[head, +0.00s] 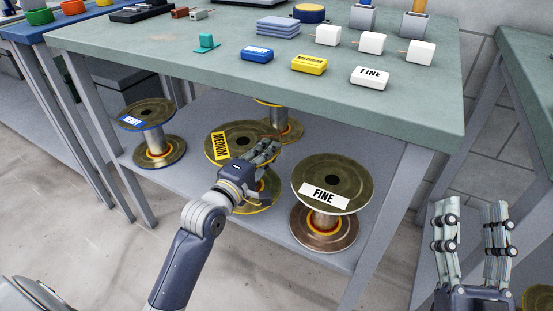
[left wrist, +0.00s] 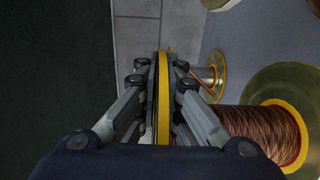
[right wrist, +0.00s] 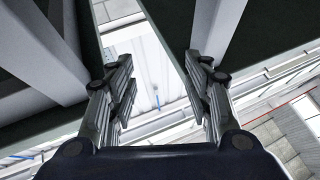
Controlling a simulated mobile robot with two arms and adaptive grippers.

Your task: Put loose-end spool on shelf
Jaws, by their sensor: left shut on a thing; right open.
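The spool labelled MEDIUM (head: 222,147) stands upright on the lower shelf (head: 195,190) under the bench. My left gripper (head: 266,152) is shut on the right side of its upper flange, which shows edge-on with a yellow rim in the left wrist view (left wrist: 164,85). Its copper winding and lower flange (left wrist: 265,125) show at the right there. A spool labelled FINE (head: 325,194) stands to the right, and a blue-labelled spool (head: 147,117) to the left. Another spool (head: 287,123) stands behind, partly hidden. I cannot tell which spool has the loose end. My right gripper (head: 472,225) is open and empty.
The green bench top (head: 200,68) overhangs the shelf, carrying blue, yellow and white labelled blocks along its front. A grey leg (head: 385,230) stands right of the FINE spool. A second bench (head: 530,70) is at the right.

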